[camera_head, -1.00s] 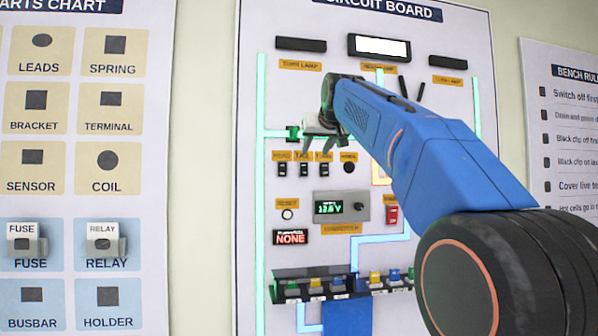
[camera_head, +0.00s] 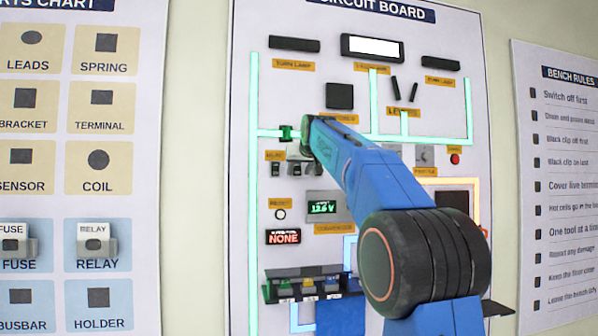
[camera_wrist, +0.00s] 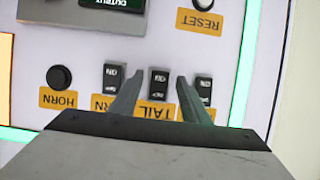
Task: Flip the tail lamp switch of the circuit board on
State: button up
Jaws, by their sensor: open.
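The circuit board (camera_head: 245,215) stands upright ahead in the head view. Its tail switch (camera_wrist: 158,82) is a small black rocker above the orange TAIL label (camera_wrist: 152,109) in the wrist view. I cannot tell which way it is tipped. My gripper (camera_wrist: 161,77) is open, with one finger on each side of the tail switch. I cannot tell whether the fingers touch the board. In the head view my gripper (camera_head: 298,163) is at the switch row, and my arm hides part of that row.
In the wrist view, one switch (camera_wrist: 115,76) is left of the tail switch and another (camera_wrist: 203,88) is right of it, both close to my fingers. A round horn button (camera_wrist: 59,78) is farther left. A shelf with colored parts (camera_head: 290,272) juts out lower on the board.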

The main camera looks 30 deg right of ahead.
jog(key=shift+w, duration=0.25)
jog(key=c, duration=1.1)
jog(key=shift+o, duration=0.2)
jog(key=shift+f, duration=0.1)
jog(key=shift+w+f+t+h, duration=0.1)
jog(key=shift+f+t+h, duration=0.2)
jog(key=shift+t, duration=0.65)
jog(key=shift+f+t+h, duration=0.2)
jog(key=shift+t+h, duration=0.1)
jog(key=shift+t, duration=0.65)
jog(key=shift+d, duration=0.1)
